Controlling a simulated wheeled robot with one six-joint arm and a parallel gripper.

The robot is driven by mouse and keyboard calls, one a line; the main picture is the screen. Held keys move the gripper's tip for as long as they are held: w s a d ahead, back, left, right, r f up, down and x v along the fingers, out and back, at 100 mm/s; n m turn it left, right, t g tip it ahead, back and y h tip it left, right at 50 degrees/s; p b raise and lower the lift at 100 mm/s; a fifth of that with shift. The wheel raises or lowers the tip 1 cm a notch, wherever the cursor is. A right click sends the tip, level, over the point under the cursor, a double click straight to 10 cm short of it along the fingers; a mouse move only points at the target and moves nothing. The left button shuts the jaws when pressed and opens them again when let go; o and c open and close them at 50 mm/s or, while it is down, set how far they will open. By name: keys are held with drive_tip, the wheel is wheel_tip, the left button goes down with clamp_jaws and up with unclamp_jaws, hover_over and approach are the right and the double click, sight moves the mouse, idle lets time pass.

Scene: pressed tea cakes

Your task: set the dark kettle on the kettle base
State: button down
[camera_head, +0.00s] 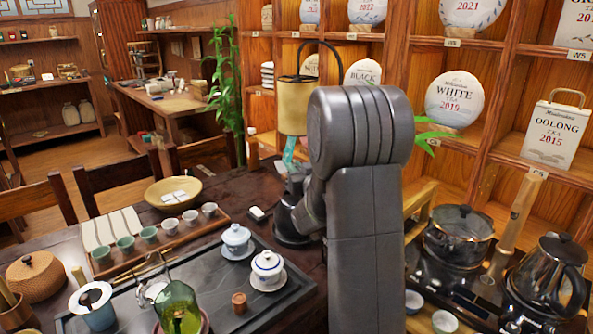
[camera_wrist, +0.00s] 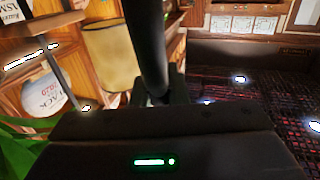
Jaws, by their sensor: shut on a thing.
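A glossy dark kettle (camera_head: 547,275) stands upright at the right edge in the head view, over dark equipment. A kettle base cannot be made out clearly there. My arm stands in the middle of that view and hides much of what is behind it, including my fingertips. In the wrist view my gripper (camera_wrist: 155,96) is shut on a thick dark bar-like thing (camera_wrist: 148,45). Only part of that thing shows, and I cannot tell what it is.
Left of my arm are a dark tea tray (camera_head: 225,305) with lidded cups, a row of small cups, and a wooden bowl (camera_head: 172,193). A glass-lidded pot (camera_head: 459,236) stands left of the kettle. Shelves of tea cakes rise behind.

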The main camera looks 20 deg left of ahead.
drive_tip(key=shift+f+b, duration=0.5)
drive_tip(key=shift+b, duration=0.15)
drive_tip(key=c, duration=1.7)
unclamp_jaws()
drive_tip(key=shift+c, duration=0.2)
drive_tip(key=shift+o, duration=0.2)
drive_tip(key=shift+f, duration=0.2)
drive_tip(key=b+v, duration=0.3)
drive_tip(key=v, duration=0.8)
drive_tip(key=shift+r, duration=0.1)
drive_tip(key=p+x, duration=0.2)
drive_tip(key=x, duration=0.7)
